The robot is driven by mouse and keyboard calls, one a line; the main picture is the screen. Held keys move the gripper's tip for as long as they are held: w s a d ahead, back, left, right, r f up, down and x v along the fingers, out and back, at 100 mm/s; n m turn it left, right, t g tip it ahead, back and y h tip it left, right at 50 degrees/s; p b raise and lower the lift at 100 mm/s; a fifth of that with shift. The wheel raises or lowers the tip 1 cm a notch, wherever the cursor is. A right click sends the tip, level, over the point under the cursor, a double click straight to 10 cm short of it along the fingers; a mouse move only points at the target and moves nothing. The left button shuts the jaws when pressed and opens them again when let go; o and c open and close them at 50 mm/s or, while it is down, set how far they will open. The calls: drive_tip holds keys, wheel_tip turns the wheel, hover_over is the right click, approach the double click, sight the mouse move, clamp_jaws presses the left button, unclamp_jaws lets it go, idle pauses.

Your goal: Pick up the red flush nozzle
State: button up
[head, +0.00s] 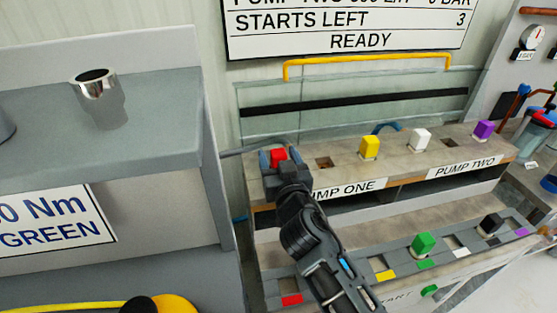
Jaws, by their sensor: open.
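The red flush nozzle (278,156) shows as a small red block at the left end of the upper bench marked PUMP ONE. My gripper (275,160) reaches over the bench from the front, with its fingers open on the left and right of the red block. I cannot tell whether the fingers touch it. The lower part of the red block is hidden by my gripper.
An empty square socket (324,163) lies right of the red block. Yellow (369,146), white (420,138) and purple (484,129) blocks stand farther right. The lower rack holds a green block (423,244) and a black one (491,224). A grey cabinet (170,130) stands close at left.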

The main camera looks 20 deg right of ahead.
sight(279, 152)
drive_tip(key=shift+c, duration=0.2)
drive_tip(key=c, duration=1.1)
drive_tip(key=shift+r, duration=0.15)
wheel_tip(279, 152, up, 4)
drive_tip(key=shift+p, duration=0.5)
drive_tip(key=s+d+r+p, duration=0.1)
drive_tip(key=s+d+r, duration=0.1)
drive_tip(key=d, duration=0.3)
drive_tip(key=s+d+r+p, duration=0.1)
drive_tip(key=s+d+r, duration=0.2)
drive_tip(key=d+r, duration=0.1)
drive_tip(key=shift+s+d+r, duration=0.25)
drive_tip(key=shift+d+r, duration=0.1)
drive_tip(key=shift+d, duration=0.35)
